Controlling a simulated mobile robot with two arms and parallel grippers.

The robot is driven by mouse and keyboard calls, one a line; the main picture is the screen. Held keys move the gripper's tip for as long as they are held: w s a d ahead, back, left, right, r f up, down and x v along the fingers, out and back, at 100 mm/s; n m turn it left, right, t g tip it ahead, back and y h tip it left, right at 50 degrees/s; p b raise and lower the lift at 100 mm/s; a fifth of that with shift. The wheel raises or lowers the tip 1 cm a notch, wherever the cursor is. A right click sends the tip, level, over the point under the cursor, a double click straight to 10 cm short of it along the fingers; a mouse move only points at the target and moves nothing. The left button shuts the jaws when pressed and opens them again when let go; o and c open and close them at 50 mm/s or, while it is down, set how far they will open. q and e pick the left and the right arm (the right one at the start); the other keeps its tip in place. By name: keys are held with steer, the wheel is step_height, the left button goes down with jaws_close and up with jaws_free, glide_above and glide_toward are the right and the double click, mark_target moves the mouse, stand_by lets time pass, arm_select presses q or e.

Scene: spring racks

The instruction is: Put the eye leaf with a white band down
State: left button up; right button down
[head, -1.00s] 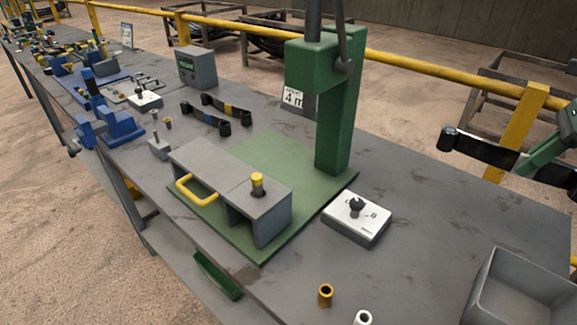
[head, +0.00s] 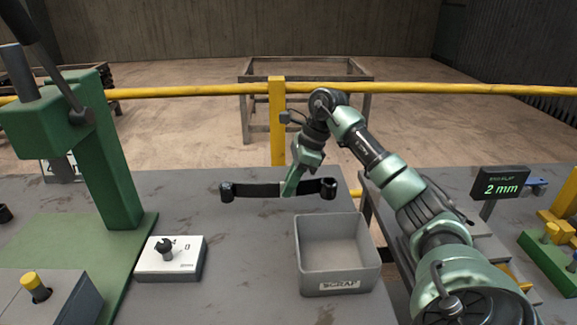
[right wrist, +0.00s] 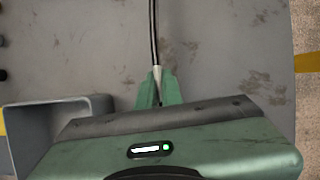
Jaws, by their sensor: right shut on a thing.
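The eye leaf (head: 255,190) is a long dark strip with a rolled eye at each end. It lies level across the head view, behind the scrap bin. My right gripper (head: 290,187) is shut on it near its middle. In the right wrist view the leaf (right wrist: 153,35) runs away from the fingertips (right wrist: 157,88) as a thin dark strip, with a pale band just at the fingers. In the head view the fingers hide most of the band. Whether the leaf touches the bench or hangs just above it, I cannot tell. My left gripper is out of view.
A grey open bin (head: 340,284) labelled scrap stands in front of the leaf. A white dial box (head: 171,259) and a green press (head: 108,160) are to the left. The grey bench (head: 240,250) is bare between box and bin. A 2 mm display (head: 500,184) stands right.

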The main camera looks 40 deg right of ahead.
mark_target(284, 216)
steer(key=shift+f, duration=3.2)
steer(key=c, duration=1.9)
jaws_free()
steer(key=shift+f, duration=0.15)
steer(key=shift+c, duration=0.2)
steer(key=o, duration=0.4)
steer(key=shift+c, duration=0.2)
steer(key=shift+r, duration=0.2)
steer(key=v, duration=1.2)
steer(key=shift+a, duration=0.15)
